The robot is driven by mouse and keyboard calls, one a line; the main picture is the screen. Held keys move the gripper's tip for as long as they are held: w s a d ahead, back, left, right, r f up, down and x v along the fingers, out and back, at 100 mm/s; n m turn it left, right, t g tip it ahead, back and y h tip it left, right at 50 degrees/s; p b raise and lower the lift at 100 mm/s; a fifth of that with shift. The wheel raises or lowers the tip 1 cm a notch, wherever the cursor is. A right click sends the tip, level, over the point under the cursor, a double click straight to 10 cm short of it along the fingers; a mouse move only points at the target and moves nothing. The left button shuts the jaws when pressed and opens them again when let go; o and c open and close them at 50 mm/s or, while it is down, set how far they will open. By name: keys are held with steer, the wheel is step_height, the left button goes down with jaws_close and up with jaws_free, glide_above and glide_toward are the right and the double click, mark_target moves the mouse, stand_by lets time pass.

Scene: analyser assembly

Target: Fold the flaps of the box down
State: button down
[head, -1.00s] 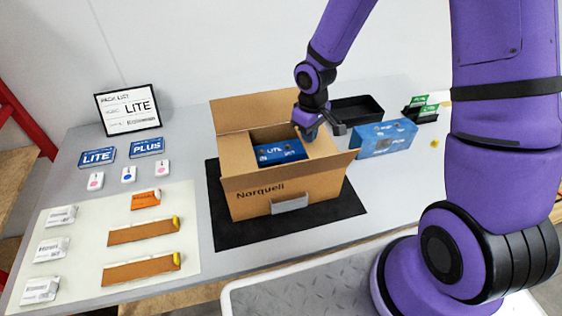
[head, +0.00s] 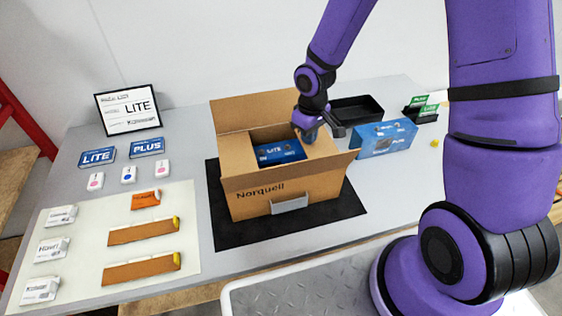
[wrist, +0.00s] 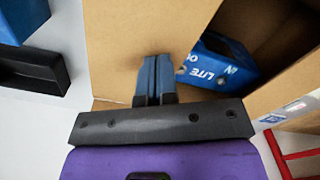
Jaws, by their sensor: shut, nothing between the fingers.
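The cardboard box (head: 300,187), marked Norquell, stands on a black mat (head: 228,230). Its back flap (head: 255,106) stands up, and a blue LITE carton (head: 279,153) lies inside. The carton also shows in the wrist view (wrist: 218,68). My gripper (head: 308,136) is at the right side of the box opening. In the wrist view my gripper (wrist: 153,80) has its blue fingers together and empty, over a brown cardboard panel (wrist: 145,30). Whether the fingertips touch the panel I cannot tell. My arm hides part of the right side of the box.
A blue PLUS carton (head: 384,139) stands right of the box, close to its right flap. A black tray (head: 357,109) is behind it. Blue LITE (head: 97,157) and PLUS (head: 147,147) packs and a framed pack list (head: 128,110) are at left.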

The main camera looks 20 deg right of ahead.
steer(key=shift+f, duration=0.3)
steer(key=shift+r, duration=0.1)
stand_by(0.5)
steer(key=shift+r, duration=3.7)
